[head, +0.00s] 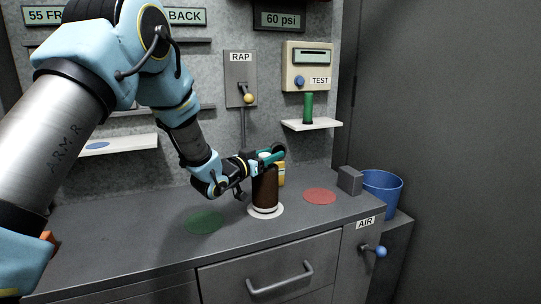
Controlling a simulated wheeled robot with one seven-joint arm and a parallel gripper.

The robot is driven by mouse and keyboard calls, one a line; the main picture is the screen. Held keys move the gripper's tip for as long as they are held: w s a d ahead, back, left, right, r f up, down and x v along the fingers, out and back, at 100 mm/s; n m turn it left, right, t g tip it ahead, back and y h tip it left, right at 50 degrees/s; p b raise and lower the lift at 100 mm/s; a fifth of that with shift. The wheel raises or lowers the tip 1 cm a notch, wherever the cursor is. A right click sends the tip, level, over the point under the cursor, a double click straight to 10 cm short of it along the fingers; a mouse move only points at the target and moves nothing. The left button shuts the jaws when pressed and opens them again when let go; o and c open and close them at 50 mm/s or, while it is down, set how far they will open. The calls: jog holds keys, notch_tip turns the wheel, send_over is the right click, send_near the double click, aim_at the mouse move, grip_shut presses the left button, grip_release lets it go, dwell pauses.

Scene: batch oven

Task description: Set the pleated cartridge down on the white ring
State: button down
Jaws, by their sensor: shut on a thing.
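The pleated cartridge (265,186) is a dark brown upright cylinder with a pale band at its base. It stands over the white ring (252,211) on the grey counter. Whether its base touches the ring or is just above it, I cannot tell. My gripper (268,157) is shut on the cartridge at its top, reaching in from the left. The fingers partly hide the cartridge's top.
A yellow object (282,174) stands close behind the cartridge. A green disc (205,222) lies to the left and a red disc (320,196) to the right. A grey block (350,180) and a blue bucket (381,190) are at the right. A shelf (311,125) holds a green cylinder (308,107).

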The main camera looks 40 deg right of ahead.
jog(key=shift+f+b, duration=0.55)
jog(key=shift+c, duration=1.5)
grip_release()
jog(key=shift+f, duration=0.1)
jog(key=shift+a, duration=0.15)
jog(key=s+a+b, duration=0.1)
jog(key=a+b, duration=0.1)
jog(key=a, duration=0.8)
jog(key=shift+s+a+b, duration=0.2)
jog(key=shift+a+b, duration=0.05)
jog(key=shift+b, duration=0.15)
